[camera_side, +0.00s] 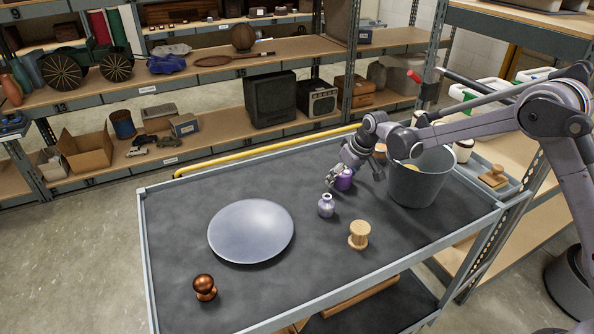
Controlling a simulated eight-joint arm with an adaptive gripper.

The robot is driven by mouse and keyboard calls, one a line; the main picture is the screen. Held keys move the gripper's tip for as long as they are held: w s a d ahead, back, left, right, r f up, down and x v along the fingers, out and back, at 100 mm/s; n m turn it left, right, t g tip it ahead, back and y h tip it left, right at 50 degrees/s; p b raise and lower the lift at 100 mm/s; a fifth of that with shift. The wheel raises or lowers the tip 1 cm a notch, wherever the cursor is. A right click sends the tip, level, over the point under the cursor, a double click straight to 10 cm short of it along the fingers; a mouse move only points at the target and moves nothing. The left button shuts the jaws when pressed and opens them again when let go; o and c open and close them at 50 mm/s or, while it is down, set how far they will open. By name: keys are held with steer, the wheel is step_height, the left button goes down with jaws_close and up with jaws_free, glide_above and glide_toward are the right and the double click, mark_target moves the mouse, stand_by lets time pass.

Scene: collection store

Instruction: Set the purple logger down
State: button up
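The purple logger (344,180) is a small purple cylinder near the back of the grey cart top, left of the metal bucket. My gripper (342,176) reaches down to it from the upper right, with finger parts at its left side and over its top. The fingers are small and partly overlap the logger, so I cannot tell whether they grip it. I also cannot tell whether its base touches the cart top or is slightly above it.
A wooden spool (359,236), a round grey plate (251,232) and a copper-brown knob (204,287) are on the cart. The metal bucket (420,182) stands close on the right. The front middle is clear.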

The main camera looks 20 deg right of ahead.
steer(key=shift+r, duration=0.1)
steer(key=a+v, duration=0.1)
steer(key=v, duration=1.1)
steer(key=s+d+r+m+t, duration=0.15)
steer(key=s+r, duration=0.55)
steer(key=s, duration=0.7)
steer(key=s+d+f+t, duration=0.1)
steer(key=s+f, duration=0.2)
steer(key=s, duration=1.2)
steer(key=shift+d+h, duration=0.35)
steer(key=shift+h, duration=0.05)
